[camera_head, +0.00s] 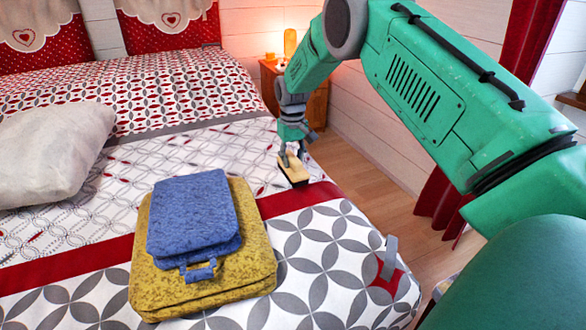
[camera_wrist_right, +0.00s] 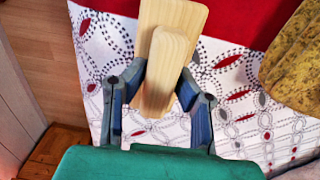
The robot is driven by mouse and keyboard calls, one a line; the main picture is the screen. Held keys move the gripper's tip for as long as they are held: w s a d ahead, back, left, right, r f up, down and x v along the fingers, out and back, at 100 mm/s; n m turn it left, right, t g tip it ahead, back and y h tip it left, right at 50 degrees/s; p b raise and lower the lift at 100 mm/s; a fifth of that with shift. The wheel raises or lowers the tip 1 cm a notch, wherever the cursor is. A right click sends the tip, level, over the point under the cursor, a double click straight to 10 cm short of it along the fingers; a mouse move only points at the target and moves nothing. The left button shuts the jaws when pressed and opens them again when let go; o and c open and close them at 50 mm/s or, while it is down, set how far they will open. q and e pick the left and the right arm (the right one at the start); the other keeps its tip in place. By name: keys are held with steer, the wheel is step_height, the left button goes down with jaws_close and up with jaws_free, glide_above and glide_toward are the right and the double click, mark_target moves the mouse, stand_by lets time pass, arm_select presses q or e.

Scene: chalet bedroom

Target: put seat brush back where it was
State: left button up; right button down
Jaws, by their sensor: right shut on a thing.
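The seat brush (camera_head: 293,170) has a pale wooden block with dark bristles underneath, and is at the bed's right edge in the head view. In the right wrist view the wooden brush (camera_wrist_right: 172,60) shows its raised handle between the fingers. My right gripper (camera_head: 292,150) is shut on this handle from above; it also shows in the right wrist view (camera_wrist_right: 158,90). Whether the bristles touch the bed cover cannot be told. My left gripper is not in view.
A blue folded item (camera_head: 190,213) lies on a yellow one (camera_head: 255,262) on the bed, left of the brush. A grey pillow (camera_head: 50,150) lies farther left. A wooden nightstand (camera_head: 316,105) with a lit lamp (camera_head: 290,42) stands behind. Bare floor (camera_head: 375,195) lies right of the bed.

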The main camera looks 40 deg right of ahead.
mark_target(295, 155)
steer(key=shift+s+f, duration=0.1)
steer(key=shift+f, duration=0.8)
steer(key=shift+d+f, duration=0.15)
steer(key=shift+f, duration=0.05)
steer(key=shift+d+f, duration=0.1)
steer(key=shift+d, duration=0.2)
steer(key=c, duration=1.5)
jaws_free()
steer(key=shift+d, duration=0.25)
steer(key=shift+o, duration=1.1)
steer(key=shift+d+f, duration=0.15)
steer(key=shift+a+r, duration=0.3)
steer(key=shift+a, duration=0.35)
steer(key=r, duration=0.2)
steer(key=r+p, duration=0.1)
steer(key=r, duration=0.1)
steer(key=d+r+p, duration=0.1)
steer(key=r, duration=0.1)
steer(key=shift+r, duration=0.1)
steer(key=r, duration=0.3)
steer(key=r+p, duration=0.1)
steer(key=shift+a+r, duration=0.4)
steer(key=shift+r, duration=0.4)
steer(key=shift+d+f, duration=0.1)
steer(key=shift+d, duration=0.3)
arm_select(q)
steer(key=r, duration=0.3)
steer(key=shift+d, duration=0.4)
